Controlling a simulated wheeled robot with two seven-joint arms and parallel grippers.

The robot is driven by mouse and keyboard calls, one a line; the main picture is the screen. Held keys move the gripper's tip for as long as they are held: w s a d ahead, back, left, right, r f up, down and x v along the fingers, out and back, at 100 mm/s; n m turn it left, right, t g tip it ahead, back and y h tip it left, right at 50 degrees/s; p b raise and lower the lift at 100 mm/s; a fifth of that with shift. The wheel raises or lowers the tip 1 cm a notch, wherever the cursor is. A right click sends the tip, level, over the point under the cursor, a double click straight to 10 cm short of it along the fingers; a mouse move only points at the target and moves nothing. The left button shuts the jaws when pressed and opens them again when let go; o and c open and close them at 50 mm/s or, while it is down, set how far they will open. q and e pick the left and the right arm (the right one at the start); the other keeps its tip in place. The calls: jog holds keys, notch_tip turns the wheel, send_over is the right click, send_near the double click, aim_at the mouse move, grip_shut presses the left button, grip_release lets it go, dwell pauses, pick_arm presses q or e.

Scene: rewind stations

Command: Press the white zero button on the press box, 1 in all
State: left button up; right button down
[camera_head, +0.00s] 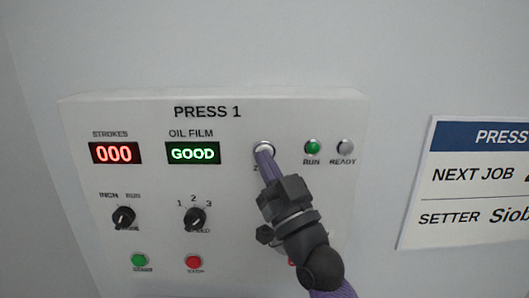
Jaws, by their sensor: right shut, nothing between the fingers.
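The press box (90,175), labelled PRESS 1, is a white panel on a pale wall. The white zero button (263,143) sits right of the OIL FILM display, and its upper rim shows above my fingertips. My right gripper (264,154) is shut and empty, with its tips over the lower part of the button. They look to be at or touching its face; I cannot tell whether it is pushed in. The button's label is mostly hidden behind the fingers. The red STROKES display (115,153) reads 000. My left gripper is not in view.
The green OIL FILM display (193,153) reads GOOD. A green RUN lamp (312,147) and a grey READY lamp (345,147) are to the right. Two black knobs (123,217) (195,217) and green (139,260) and red (194,262) buttons are lower left. A paper sign (470,185) hangs right.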

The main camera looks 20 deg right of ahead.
jog(key=shift+s+a+p, duration=0.15)
jog(key=shift+s+p, duration=0.15)
jog(key=shift+s, duration=0.35)
jog(key=s+p, duration=0.1)
jog(key=s, duration=0.1)
jog(key=s+a+p, duration=0.1)
jog(key=s, duration=0.1)
jog(key=shift+s+a, duration=0.2)
jog(key=shift+s, duration=0.2)
dwell(0.3)
